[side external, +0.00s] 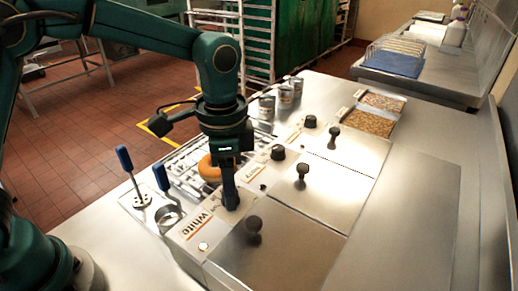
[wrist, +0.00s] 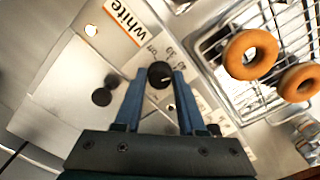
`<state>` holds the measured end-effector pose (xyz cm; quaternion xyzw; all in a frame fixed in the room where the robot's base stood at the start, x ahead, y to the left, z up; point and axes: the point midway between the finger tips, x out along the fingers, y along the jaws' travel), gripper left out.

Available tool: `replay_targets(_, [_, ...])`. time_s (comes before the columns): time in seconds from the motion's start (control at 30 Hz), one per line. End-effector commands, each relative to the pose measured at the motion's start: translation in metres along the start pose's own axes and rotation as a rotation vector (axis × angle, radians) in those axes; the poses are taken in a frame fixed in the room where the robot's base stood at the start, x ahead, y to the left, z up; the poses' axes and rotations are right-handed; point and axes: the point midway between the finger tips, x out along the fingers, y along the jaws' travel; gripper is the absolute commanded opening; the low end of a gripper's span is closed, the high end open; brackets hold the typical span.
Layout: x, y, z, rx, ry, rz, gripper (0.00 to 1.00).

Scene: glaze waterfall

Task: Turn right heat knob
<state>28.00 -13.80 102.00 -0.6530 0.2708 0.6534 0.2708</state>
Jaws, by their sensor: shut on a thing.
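My gripper (side external: 231,203) points down at the front panel beside the white label (side external: 195,222). In the wrist view, the black round heat knob (wrist: 160,74) of that panel lies between the two blue fingertips (wrist: 157,80), and the gripper is shut on it. In the side view the fingers hide this knob. Two other black heat knobs, the middle one (side external: 278,153) and the far one (side external: 310,121), stand clear of my gripper. The "white" label also shows in the wrist view (wrist: 123,20).
Metal lids with black lid knobs (side external: 254,226) lie right of the panels. Doughnuts (wrist: 250,54) sit on a wire rack (wrist: 228,80). Blue-handled tools (side external: 125,160) stand at the left. Cans (side external: 286,97) and topping trays (side external: 368,121) are at the back.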

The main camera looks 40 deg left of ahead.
Motion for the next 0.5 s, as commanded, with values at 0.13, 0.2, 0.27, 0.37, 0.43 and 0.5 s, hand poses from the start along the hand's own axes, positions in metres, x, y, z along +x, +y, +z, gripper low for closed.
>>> replay_targets(0.13, [-0.0011,-0.0002,-0.0005,0.000,0.003,-0.001,0.00])
replay_targets(0.2, [-0.0011,-0.0002,-0.0005,0.000,0.003,-0.001,0.00])
replay_targets(0.27, [-0.0011,-0.0002,-0.0005,0.000,0.003,-0.001,0.00])
replay_targets(0.37, [-0.0010,-0.0002,-0.0005,0.000,0.003,-0.001,0.66])
replay_targets(0.43, [-0.0009,-0.0001,-0.0004,-0.001,0.003,-0.001,0.69])
replay_targets(0.5, [-0.0007,-0.0001,-0.0003,-0.001,0.002,-0.001,0.69])
